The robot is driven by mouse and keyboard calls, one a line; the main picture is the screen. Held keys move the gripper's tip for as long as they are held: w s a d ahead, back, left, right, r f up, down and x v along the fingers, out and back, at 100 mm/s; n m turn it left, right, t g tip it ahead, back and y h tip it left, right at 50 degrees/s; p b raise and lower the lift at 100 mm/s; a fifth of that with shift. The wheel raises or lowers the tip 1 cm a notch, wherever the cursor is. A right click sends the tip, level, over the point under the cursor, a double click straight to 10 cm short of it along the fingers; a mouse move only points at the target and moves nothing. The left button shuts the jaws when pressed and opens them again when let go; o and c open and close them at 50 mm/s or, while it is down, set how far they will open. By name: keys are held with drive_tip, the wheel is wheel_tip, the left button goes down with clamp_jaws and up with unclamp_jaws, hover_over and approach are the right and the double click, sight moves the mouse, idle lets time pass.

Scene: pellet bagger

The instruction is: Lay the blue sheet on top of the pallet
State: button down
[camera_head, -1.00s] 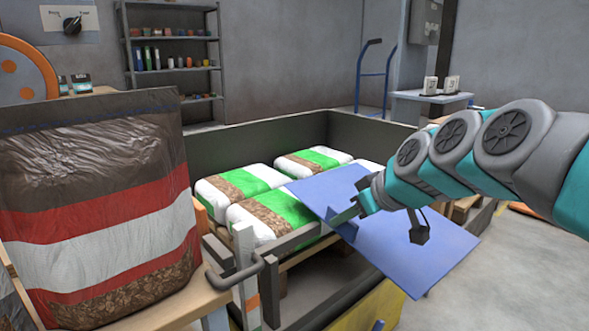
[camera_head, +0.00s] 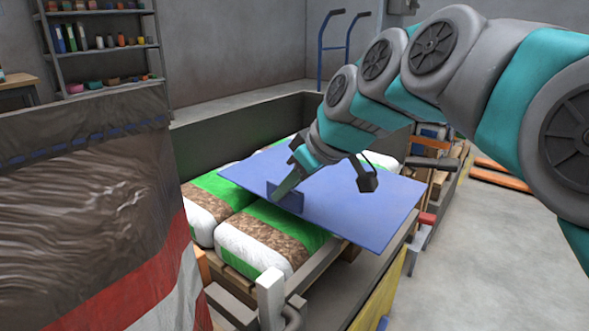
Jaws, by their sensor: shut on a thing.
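The blue sheet (camera_head: 355,205) is a flat panel with a small upright tab (camera_head: 285,197) near its left part. My gripper (camera_head: 287,190) is shut on this tab and holds the sheet roughly level. The sheet is over the right part of the pallet load, and its near right corner reaches past the pallet's front side. The pallet (camera_head: 237,284) carries white, green and brown bags (camera_head: 258,240) inside a dark-walled bay. The sheet hides several of the bags. I cannot tell whether the sheet touches the bags under it.
A large brown, red and white bag (camera_head: 85,215) stands close at the left. A white post (camera_head: 270,299) and grey bars stand at the bay's near side. Dark walls (camera_head: 232,140) enclose the back. Open floor (camera_head: 510,260) lies at the right.

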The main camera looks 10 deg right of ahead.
sight(268, 168)
drive_tip(key=shift+w+a, duration=0.25)
drive_tip(key=shift+w, duration=0.1)
drive_tip(key=w+a, duration=0.1)
drive_tip(key=w, duration=0.4)
drive_tip(key=w+a+f+p, duration=0.1)
drive_tip(key=w, duration=0.4)
drive_tip(key=w+a, duration=0.1)
drive_tip(key=w, duration=0.3)
drive_tip(key=shift+w+f, duration=0.25)
drive_tip(key=shift+w, duration=0.15)
drive_tip(key=shift+f+p, duration=0.3)
drive_tip(key=shift+f, duration=1.45)
drive_tip(key=shift+f, duration=0.2)
drive_tip(key=c, duration=0.9)
unclamp_jaws()
drive_tip(key=shift+r, duration=0.15)
